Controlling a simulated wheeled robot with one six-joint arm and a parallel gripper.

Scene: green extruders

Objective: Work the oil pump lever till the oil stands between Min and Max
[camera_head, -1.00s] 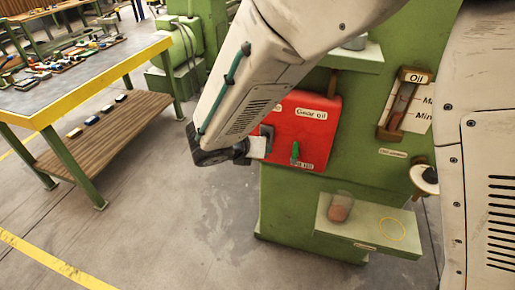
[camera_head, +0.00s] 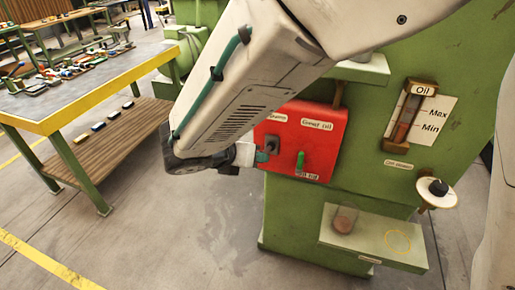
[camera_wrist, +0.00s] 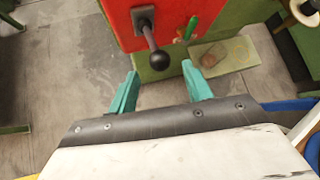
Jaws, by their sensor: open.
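The red Gear oil box (camera_head: 318,130) is fixed to the green machine. In the wrist view, a grey lever with a black ball knob (camera_wrist: 159,60) sticks out of its black slot plate. A smaller green lever (camera_wrist: 188,30) is to its right. My gripper (camera_wrist: 159,69) is open, with its teal fingers left and right of the knob in the picture; contact cannot be told. In the head view my gripper (camera_head: 261,156) is at the box's left side, partly hidden. The oil gauge (camera_head: 404,118) shows reddish oil low in its tube, near Min; the exact level is unclear.
A workbench (camera_head: 90,90) stands left. The floor between is clear.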

